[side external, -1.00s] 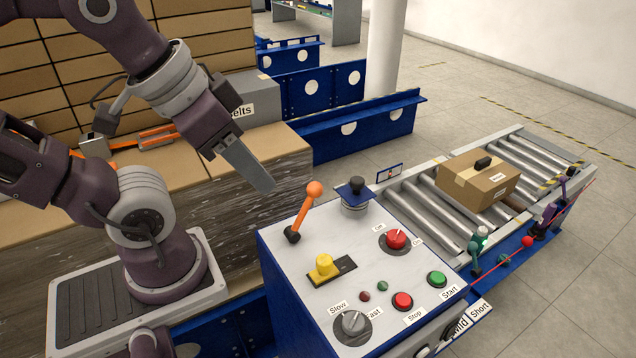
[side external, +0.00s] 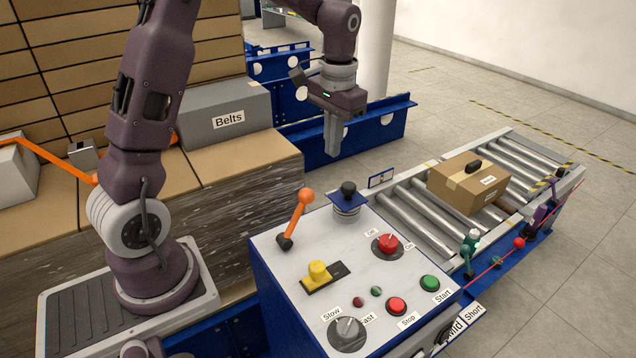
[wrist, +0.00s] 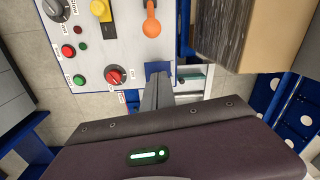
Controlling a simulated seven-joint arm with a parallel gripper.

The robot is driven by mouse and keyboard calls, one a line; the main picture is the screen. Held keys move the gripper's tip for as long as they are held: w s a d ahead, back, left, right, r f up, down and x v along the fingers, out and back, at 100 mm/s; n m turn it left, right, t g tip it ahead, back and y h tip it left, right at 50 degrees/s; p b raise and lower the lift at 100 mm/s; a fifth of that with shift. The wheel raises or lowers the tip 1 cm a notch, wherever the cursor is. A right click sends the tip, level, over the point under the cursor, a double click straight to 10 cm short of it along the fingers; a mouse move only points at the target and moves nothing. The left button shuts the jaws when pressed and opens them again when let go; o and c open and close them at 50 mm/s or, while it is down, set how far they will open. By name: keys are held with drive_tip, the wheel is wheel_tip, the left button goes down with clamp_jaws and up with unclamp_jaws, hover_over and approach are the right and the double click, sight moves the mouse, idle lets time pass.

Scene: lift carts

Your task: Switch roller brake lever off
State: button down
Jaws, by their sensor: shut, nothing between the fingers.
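My gripper (side external: 332,152) is shut and empty. It points down in the air above and behind the control panel (side external: 287,262), apart from every control in view. A black-knobbed control (side external: 347,198) stands on the back edge. A red dial (side external: 387,243) sits between Off and On labels. I cannot tell which control is the brake lever.
A roller conveyor (side external: 410,210) carries a cardboard box (side external: 467,187), with small green (side external: 470,248) and purple (side external: 538,216) levers along its near side. A grey Belts box (side external: 225,112) stands at left. A yellow slider (side external: 318,271) and several buttons fill the panel.

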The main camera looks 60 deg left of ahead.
wheel_tip(320, 180, down, 10)
drive_tip(key=s, duration=0.2)
drive_tip(key=s+r, duration=0.1)
drive_tip(key=shift+s+r, duration=0.1)
drive_tip(key=shift+s, duration=0.25)
drive_tip(key=shift+s+r, duration=0.15)
idle(0.4)
